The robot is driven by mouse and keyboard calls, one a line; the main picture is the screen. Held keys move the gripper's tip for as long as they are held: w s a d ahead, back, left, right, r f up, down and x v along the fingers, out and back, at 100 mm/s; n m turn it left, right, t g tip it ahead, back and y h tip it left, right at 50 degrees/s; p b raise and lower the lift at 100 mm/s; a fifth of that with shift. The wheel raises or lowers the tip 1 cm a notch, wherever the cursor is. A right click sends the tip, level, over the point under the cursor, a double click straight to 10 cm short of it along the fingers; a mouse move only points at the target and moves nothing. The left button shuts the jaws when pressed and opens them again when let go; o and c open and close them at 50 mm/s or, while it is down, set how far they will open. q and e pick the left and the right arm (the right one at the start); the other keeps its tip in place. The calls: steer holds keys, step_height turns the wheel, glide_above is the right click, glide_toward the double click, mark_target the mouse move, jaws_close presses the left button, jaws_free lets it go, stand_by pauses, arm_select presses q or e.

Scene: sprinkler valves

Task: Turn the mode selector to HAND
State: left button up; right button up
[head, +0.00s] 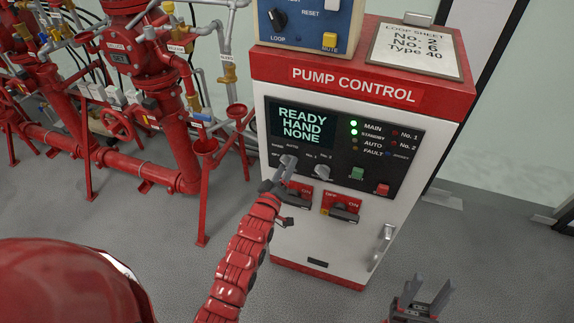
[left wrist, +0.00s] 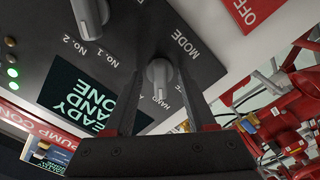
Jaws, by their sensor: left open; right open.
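The mode selector (head: 288,162) is a grey knob on the black panel of the pump control cabinet, below the display. In the left wrist view the knob (left wrist: 159,75) points toward the printed word HAND. The display (head: 302,122) reads READY HAND NONE. My left gripper (head: 276,184) is open at the knob, with its fingers (left wrist: 162,90) on either side of it. I cannot tell whether they touch it. My right gripper (head: 422,288) is open and empty, low in front of the cabinet, apart from it.
A second knob (head: 323,172) is just right of the selector. Green and red buttons (head: 357,173) sit further right. Two red-plated switches (head: 343,208) are below, and a door handle (head: 383,243) is lower right. Red pipework (head: 165,130) stands at the left.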

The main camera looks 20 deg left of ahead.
arm_select(q)
steer(key=s, duration=0.6)
steer(key=shift+p, duration=0.4)
steer(key=shift+a, duration=0.1)
